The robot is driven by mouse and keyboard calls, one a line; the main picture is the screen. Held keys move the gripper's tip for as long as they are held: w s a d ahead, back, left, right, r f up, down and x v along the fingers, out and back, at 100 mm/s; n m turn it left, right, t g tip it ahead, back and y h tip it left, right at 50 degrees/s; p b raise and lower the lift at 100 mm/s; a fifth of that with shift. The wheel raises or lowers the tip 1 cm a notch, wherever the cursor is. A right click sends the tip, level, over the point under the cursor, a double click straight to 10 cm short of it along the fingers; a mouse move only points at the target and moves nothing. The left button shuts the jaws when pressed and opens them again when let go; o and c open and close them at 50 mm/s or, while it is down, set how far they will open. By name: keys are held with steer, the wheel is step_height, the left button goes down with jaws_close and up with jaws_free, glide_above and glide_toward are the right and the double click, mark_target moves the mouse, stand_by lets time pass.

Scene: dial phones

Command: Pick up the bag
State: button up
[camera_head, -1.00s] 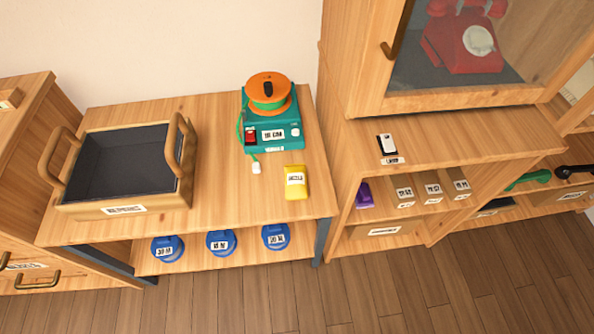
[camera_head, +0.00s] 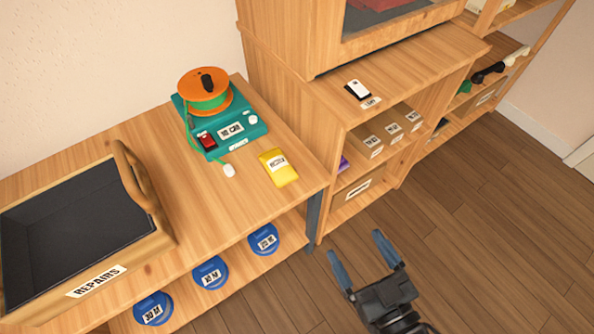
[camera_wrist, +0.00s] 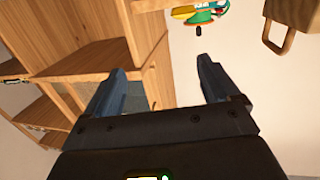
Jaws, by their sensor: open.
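I cannot make out anything that is clearly a bag. A small purple thing (camera_head: 343,163) sits in the left part of the cabinet's cubby, mostly hidden by the cabinet side; I cannot tell what it is. My gripper (camera_head: 358,248) is open and empty over the floor at the lower right in the head view, in front of the cabinet and apart from it. In the wrist view my gripper (camera_wrist: 160,70) has its two fingers wide apart with nothing between them.
The workbench (camera_head: 120,155) holds a REPAIRS tray (camera_head: 150,240), a teal device (camera_head: 240,115) with an orange reel, and a yellow device (camera_head: 279,167). Blue spools (camera_head: 210,272) sit below. Small boxes (camera_head: 367,143) fill the cabinet (camera_head: 420,60) cubby. The floor (camera_head: 500,220) at right is clear.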

steer(key=n+y+b, duration=0.1)
steer(key=y+b, duration=0.1)
glide_toward(288, 181)
steer(key=x, duration=0.4)
steer(key=shift+w+a, duration=0.1)
steer(key=shift+w, duration=0.15)
steer(key=shift+x, duration=3.1)
steer(key=shift+f, duration=0.1)
steer(key=shift+c, duration=0.3)
steer(key=c, duration=1.1)
